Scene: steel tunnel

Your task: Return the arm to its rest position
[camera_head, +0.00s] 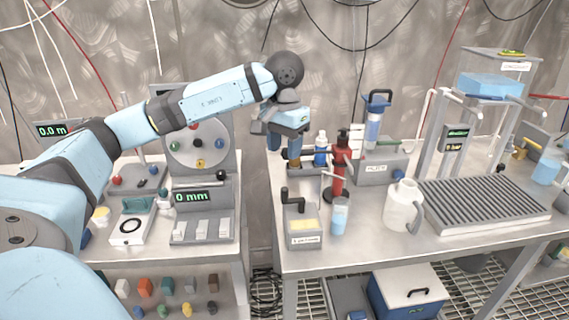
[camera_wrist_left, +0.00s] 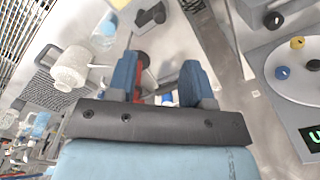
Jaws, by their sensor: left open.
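My left arm (camera_head: 205,98) comes in from the left in the head view, raised and stretched across above the left bench. Its left gripper (camera_head: 284,148) hangs down over the back left part of the right bench, near a red and dark stand (camera_head: 340,180) and a small blue bottle (camera_head: 320,150). In the left wrist view the two blue fingers of the left gripper (camera_wrist_left: 160,84) stand apart, and nothing is held between them. My right gripper is not in view.
The right bench carries a crank box (camera_head: 303,222), a light blue cup (camera_head: 339,215), a white jug (camera_head: 403,207) and a ribbed grate (camera_head: 485,203). The left bench has a dial panel (camera_head: 198,148) and a "0 mm" display unit (camera_head: 203,208). A gap separates the benches.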

